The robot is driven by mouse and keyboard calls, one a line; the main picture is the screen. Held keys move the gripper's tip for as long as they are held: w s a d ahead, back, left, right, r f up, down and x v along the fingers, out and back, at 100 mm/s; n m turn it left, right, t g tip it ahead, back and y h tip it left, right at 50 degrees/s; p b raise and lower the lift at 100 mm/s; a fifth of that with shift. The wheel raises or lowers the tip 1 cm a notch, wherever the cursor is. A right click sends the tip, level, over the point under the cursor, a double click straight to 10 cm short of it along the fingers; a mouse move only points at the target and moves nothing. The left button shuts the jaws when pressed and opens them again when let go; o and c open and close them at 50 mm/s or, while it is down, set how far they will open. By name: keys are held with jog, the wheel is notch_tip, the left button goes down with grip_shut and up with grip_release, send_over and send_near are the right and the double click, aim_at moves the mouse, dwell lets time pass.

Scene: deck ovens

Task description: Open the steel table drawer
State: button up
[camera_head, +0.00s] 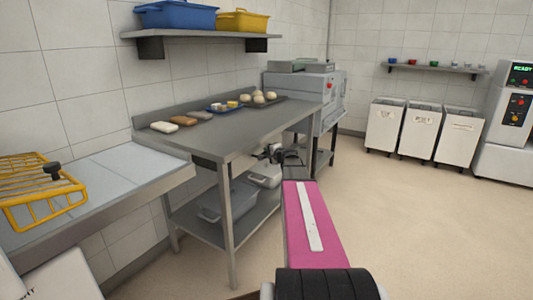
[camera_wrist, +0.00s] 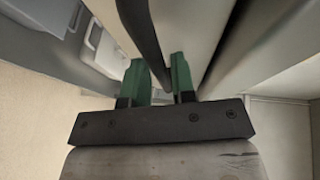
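The steel table (camera_head: 182,147) stands along the left wall in the head view. My gripper (camera_head: 287,157) is at the table's front edge, just below the top; its fingers are too small there to read. In the wrist view my gripper (camera_wrist: 159,76) has two green fingers set apart. A long dark bar (camera_wrist: 146,35), apparently the drawer handle, runs between them, with a small gap visible beside the left finger. A pale grey panel (camera_wrist: 186,25), likely the drawer front, lies beside the bar. No opening of the drawer is visible; my arm hides part of the front.
A counter with a yellow rack (camera_head: 40,190) is at left. White bins (camera_head: 402,128) stand at the back. Floor to the right is clear.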

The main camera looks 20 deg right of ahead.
jog(key=shift+w+a+f, duration=0.1)
jog(key=shift+w+a, duration=0.1)
jog(key=shift+w, duration=0.45)
grip_shut()
jog(key=s+d, duration=0.9)
jog(key=s, duration=0.3)
jog(key=s+d, duration=1)
jog(key=s, duration=0.3)
jog(key=shift+d, duration=0.25)
grip_release()
jog(key=shift+s, duration=0.1)
jog(key=v, duration=1)
jog(key=shift+s+d, duration=0.15)
jog(key=shift+s, duration=0.2)
